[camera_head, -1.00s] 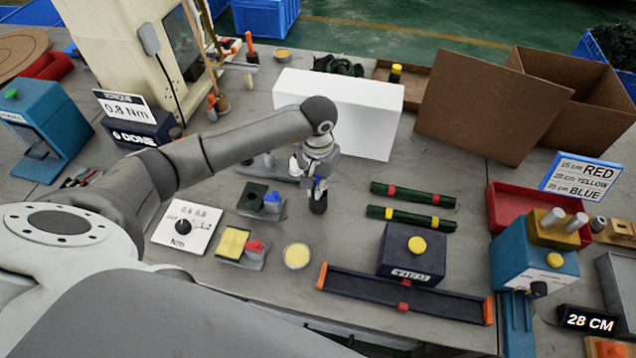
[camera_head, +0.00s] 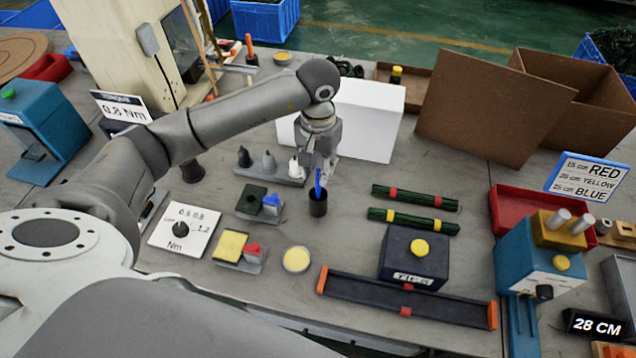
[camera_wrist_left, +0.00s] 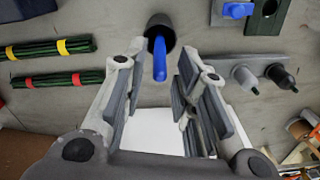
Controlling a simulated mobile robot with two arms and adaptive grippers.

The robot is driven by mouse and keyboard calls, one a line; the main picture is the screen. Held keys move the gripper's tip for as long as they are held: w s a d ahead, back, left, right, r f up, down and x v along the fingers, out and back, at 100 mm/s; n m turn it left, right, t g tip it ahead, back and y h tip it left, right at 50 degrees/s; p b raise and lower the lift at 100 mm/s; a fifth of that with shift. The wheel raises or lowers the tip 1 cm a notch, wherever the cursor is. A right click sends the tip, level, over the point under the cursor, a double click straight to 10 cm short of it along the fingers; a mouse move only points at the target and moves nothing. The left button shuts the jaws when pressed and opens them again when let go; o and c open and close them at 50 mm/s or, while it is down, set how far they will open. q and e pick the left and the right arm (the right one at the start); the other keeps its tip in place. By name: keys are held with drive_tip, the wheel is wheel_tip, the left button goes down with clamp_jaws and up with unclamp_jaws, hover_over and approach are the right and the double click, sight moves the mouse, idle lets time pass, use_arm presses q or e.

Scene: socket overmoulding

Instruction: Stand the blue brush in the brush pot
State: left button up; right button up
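The blue brush (camera_head: 318,182) stands in the dark round brush pot (camera_head: 318,208), leaning slightly, with its handle sticking out of the top. In the left wrist view, the blue brush (camera_wrist_left: 160,62) comes out of the pot (camera_wrist_left: 160,25) and its handle end lies between my open fingers, apart from both. My left gripper (camera_head: 322,165) is just behind and above the pot in the head view. In the left wrist view my left gripper (camera_wrist_left: 160,68) has its fingers spread wide. The brush's lower end is hidden inside the pot. My right gripper is not in view.
A holder with small bottles (camera_head: 269,166) and a green block (camera_head: 252,198) stand left of the pot. Two green bundles (camera_head: 414,197) lie to its right. A white box (camera_head: 370,120) stands behind. Bare table lies in front of the pot.

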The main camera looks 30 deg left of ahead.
use_arm(q)
drive_tip(key=shift+r+b, duration=0.45)
drive_tip(key=shift+r, duration=2.05)
